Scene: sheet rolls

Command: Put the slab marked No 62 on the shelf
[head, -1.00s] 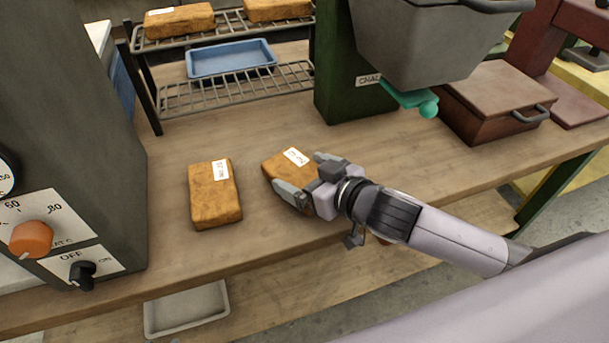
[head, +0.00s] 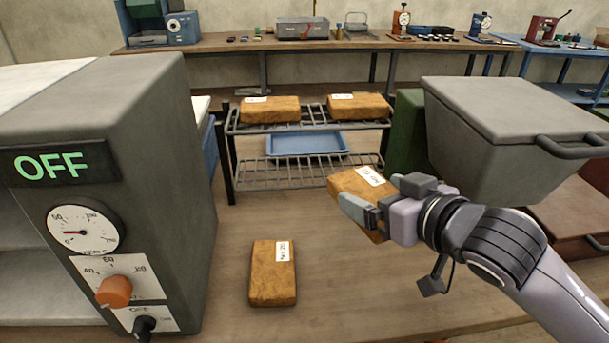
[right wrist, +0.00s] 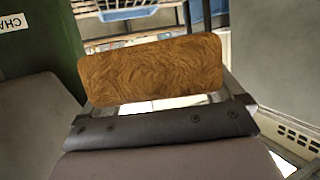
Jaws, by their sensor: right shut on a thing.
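My right gripper (head: 375,210) is shut on a brown slab (head: 352,186) with a white label, held up above the bench in front of the wire shelf; the label is too small to read surely. The held slab (right wrist: 152,70) also shows in the right wrist view, its end face across the jaws. A second brown labelled slab (head: 273,276) lies on the bench to the left of the gripper. The two-tier wire shelf (head: 284,178) stands behind, with two labelled slabs (head: 270,110) (head: 358,106) on its top tier. My left gripper is out of view.
A blue tray (head: 307,145) sits at the shelf, behind the lower rack, whose front is bare. A grey oven (head: 190,190) with an OFF display stands at left. A grey hopper (head: 510,130) on a green machine stands close at right.

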